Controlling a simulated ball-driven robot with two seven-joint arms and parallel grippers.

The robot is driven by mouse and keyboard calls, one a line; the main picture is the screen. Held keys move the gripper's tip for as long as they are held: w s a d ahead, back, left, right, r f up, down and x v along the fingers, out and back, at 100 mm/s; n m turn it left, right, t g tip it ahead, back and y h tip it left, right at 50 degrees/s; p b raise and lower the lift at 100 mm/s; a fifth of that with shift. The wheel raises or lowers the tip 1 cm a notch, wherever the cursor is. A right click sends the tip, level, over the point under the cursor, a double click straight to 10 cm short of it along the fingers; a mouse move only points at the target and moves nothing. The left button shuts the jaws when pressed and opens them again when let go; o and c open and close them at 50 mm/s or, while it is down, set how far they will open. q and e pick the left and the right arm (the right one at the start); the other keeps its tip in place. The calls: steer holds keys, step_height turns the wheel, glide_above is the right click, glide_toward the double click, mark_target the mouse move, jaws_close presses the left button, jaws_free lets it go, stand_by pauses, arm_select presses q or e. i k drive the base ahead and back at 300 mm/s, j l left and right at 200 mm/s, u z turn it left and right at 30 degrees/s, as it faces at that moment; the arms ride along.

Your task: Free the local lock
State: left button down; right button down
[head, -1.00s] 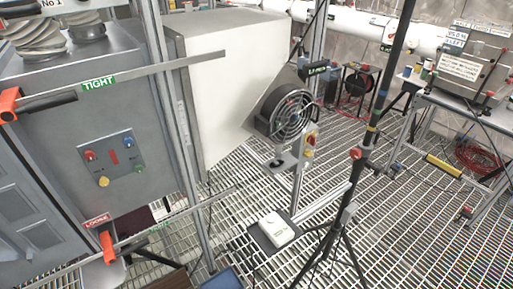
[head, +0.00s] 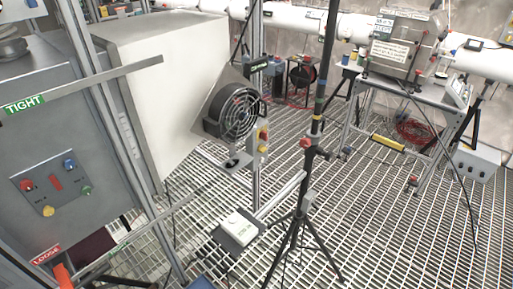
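Nothing in view is labelled as the local lock. A small grey and yellow switch box with a red knob (head: 263,142) is fixed to a post just right of a round black fan (head: 236,112). A grey cabinet at the left carries a button panel (head: 55,187) with red, blue, yellow and green buttons. A green TIGHT label (head: 24,104) is on the upper bar, and a red LOOSE label (head: 46,254) is near an orange handle (head: 63,276) at the lower left. Neither of my grippers is in view.
A black tripod pole (head: 321,100) stands mid-view on the grated floor, with a white device on a dark plate (head: 238,228) at its left. A table (head: 405,90) with a metal case stands at the back right. Grating at the lower right is clear.

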mark_target(261, 149)
steer(key=i+l+z, duration=0.1)
steer(key=l+z, duration=0.2)
steer(key=l, duration=0.15)
steer(key=i+l+z, duration=0.25)
steer(key=l, duration=0.15)
steer(key=i+l+z, duration=0.1)
steer(key=l+z, duration=0.2)
steer(key=l, duration=0.15)
steer(key=i+l+z, duration=0.8)
steer(key=i+z, duration=0.15)
steer(key=i, duration=0.2)
steer(key=i+u, duration=0.35)
steer(key=i, duration=0.25)
steer(key=i+l+u, duration=0.2)
steer(key=i+u, duration=0.15)
steer(key=i, duration=0.25)
steer(key=i+j+u, duration=0.2)
steer(key=u, duration=0.25)
steer(key=i+u, duration=0.65)
steer(key=u, duration=0.25)
steer(key=i+u, duration=0.25)
steer(key=u, duration=0.25)
steer(key=i+l+u, duration=0.25)
steer(key=u, duration=0.2)
